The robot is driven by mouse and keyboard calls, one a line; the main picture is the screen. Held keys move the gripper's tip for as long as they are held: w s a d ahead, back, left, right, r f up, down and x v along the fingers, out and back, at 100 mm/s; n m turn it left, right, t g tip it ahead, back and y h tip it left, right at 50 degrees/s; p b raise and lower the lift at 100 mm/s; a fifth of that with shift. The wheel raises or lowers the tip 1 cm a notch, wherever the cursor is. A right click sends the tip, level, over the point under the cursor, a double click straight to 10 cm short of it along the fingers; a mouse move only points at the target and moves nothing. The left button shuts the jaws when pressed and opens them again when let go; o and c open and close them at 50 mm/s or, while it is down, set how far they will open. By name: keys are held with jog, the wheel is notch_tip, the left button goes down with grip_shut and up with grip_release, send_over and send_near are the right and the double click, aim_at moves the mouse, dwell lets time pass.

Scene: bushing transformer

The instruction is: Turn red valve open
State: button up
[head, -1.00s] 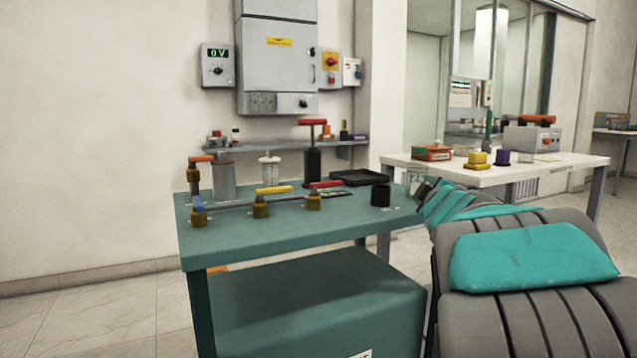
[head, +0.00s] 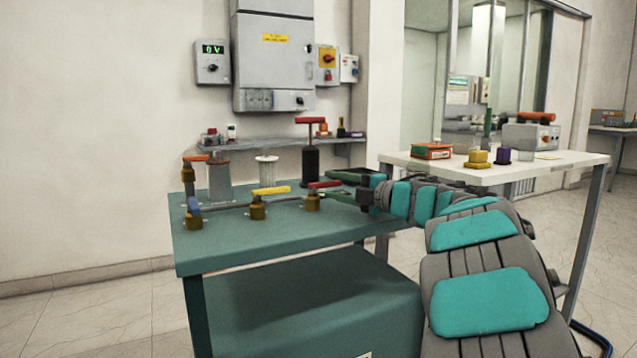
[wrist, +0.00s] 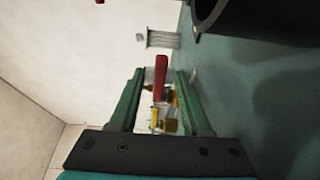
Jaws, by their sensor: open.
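The red valve has a red lever handle (head: 325,184) on a brass body (head: 312,203), on the pipe along the green table. The lever lies roughly along the pipe in the head view. My gripper (head: 334,187) reaches in from the right, its green fingers apart close to the lever's right end. In the wrist view the red handle (wrist: 161,72) shows in the gap between the open fingers of my gripper (wrist: 160,84), with room on both sides. I cannot tell how far it is from the fingertips in depth. The fingers hold nothing.
A black stand with a red T-handle (head: 310,160) rises behind. A dark cylinder (wrist: 235,14) is close by in the wrist view. The green table's (head: 270,238) front is clear.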

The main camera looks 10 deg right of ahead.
aim_at(320, 183)
jog(key=shift+x, duration=2.45)
grip_shut()
